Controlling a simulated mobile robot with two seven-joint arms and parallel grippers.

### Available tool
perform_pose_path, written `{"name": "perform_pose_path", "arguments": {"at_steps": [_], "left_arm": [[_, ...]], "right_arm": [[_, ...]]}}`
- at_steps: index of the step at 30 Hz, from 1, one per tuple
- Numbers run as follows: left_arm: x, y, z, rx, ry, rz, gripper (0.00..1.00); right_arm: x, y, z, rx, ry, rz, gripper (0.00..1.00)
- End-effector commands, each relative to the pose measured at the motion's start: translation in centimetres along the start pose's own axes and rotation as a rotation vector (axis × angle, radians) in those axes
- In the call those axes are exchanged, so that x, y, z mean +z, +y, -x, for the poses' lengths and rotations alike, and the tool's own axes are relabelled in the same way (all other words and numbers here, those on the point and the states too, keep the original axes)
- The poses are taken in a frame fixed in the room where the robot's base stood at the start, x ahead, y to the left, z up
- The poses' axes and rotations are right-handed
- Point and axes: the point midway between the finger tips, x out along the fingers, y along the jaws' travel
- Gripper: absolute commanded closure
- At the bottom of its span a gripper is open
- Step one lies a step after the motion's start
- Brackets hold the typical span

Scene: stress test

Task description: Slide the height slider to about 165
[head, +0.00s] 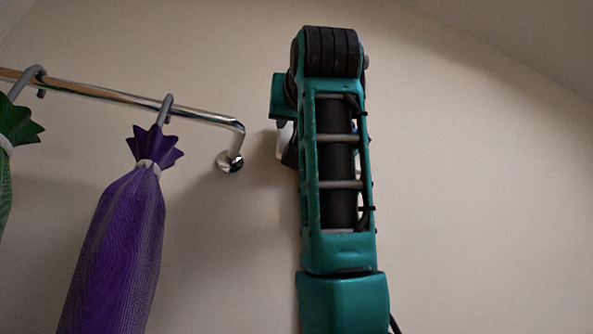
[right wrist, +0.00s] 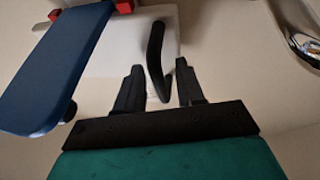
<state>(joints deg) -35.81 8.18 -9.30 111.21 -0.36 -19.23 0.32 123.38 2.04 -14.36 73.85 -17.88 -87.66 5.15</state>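In the right wrist view my right gripper (right wrist: 159,66) is open, its two black fingers apart. A black bent bar (right wrist: 156,48), which looks like a handle, shows between the fingers in the picture. I cannot tell whether it lies fully between them, and no finger clearly touches it. A blue flat paddle (right wrist: 58,68) with a red part (right wrist: 124,6) is at the left, perhaps the height slider's headpiece. A white panel (right wrist: 110,50) is behind the bar. No scale numbers are readable. In the head view my right arm hides most of this. My left gripper is out of view.
In the head view a chrome rail (head: 130,98) runs along the wall left of my arm, ending at a round wall mount (head: 229,162). A purple bag-like cloth (head: 115,255) and a green one (head: 14,128) hang from it. The wall right of my arm is bare.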

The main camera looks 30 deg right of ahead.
Motion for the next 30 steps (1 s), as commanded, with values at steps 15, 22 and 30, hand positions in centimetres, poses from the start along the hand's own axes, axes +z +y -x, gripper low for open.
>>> {"name": "perform_pose_path", "arguments": {"at_steps": [15, 22, 30], "left_arm": [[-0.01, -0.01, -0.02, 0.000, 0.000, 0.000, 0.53], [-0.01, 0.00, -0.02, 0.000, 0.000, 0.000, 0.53], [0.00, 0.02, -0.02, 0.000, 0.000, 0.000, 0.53]], "right_arm": [[0.01, -0.01, 0.02, 0.000, 0.000, 0.000, 0.91], [0.00, -0.01, 0.04, 0.000, 0.000, 0.000, 1.00], [-0.01, -0.02, 0.05, 0.000, 0.000, 0.000, 1.00]]}}
